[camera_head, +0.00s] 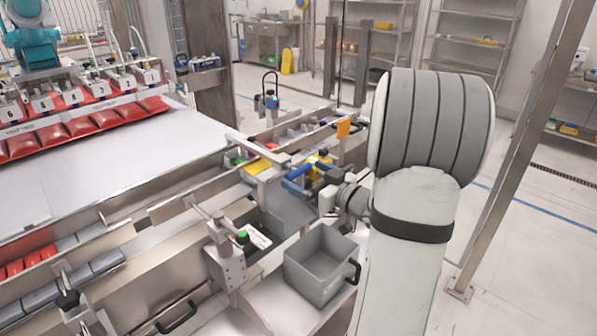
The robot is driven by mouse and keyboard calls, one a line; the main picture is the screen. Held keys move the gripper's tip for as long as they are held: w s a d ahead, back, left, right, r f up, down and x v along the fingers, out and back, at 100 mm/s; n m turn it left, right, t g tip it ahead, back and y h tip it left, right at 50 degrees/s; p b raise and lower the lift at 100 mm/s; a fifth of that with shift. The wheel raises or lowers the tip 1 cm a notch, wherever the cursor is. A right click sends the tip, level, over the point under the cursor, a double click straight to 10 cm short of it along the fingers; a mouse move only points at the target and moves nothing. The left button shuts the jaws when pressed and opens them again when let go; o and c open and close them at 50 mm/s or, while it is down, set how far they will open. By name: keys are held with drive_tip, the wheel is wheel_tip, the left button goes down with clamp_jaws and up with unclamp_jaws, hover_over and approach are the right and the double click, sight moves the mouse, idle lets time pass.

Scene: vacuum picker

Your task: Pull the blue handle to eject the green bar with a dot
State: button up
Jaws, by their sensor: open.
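The blue handle (297,186) is a small loop on the grey metal housing at the near end of the conveyor lane, in the middle of the head view. My gripper (318,196) is open, close to the handle's right side. I cannot tell whether its fingers touch the handle or stand around it. A green bar (238,160) lies in the lane, left of and behind the handle, beside a yellow piece (258,166). No dot can be made out on the green bar at this size. My arm hides the area to the right.
A grey bin (322,264) stands on the shelf below the handle. Metal rails (165,210) border the lane. Red bags (85,122) lie at the left under a picker head. An orange tag (343,128) is behind my gripper.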

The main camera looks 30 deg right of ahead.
sight(301, 173)
drive_tip(key=shift+x, duration=1.7)
